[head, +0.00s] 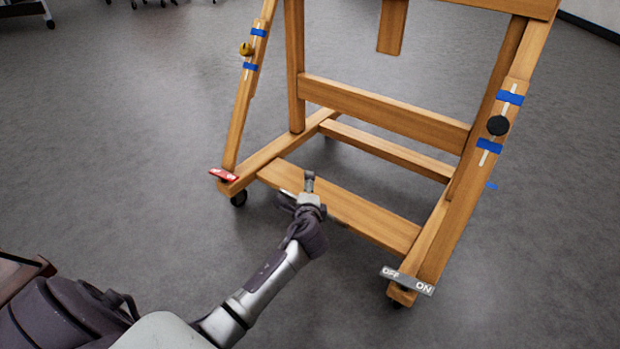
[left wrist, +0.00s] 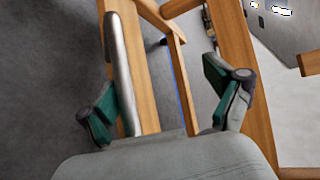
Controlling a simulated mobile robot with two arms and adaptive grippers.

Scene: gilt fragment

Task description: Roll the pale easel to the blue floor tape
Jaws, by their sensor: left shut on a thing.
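The pale wooden easel (head: 385,110) stands on casters in the middle and right of the head view. A low front board (head: 370,222) joins its two base rails. In the left wrist view the fingers of my left gripper (left wrist: 165,88) lie around the easel's wood (left wrist: 143,75). A small blue tape piece (head: 491,185) shows on the floor right of the easel's right leg. My right gripper is out of view.
A red caster tag (head: 223,175) is at the left foot and a grey OFF/ON plate (head: 407,280) at the right foot. Blue bands (head: 509,97) mark the side struts. The grey floor (head: 130,130) at the left is clear. Wheeled furniture (head: 28,10) stands far back left.

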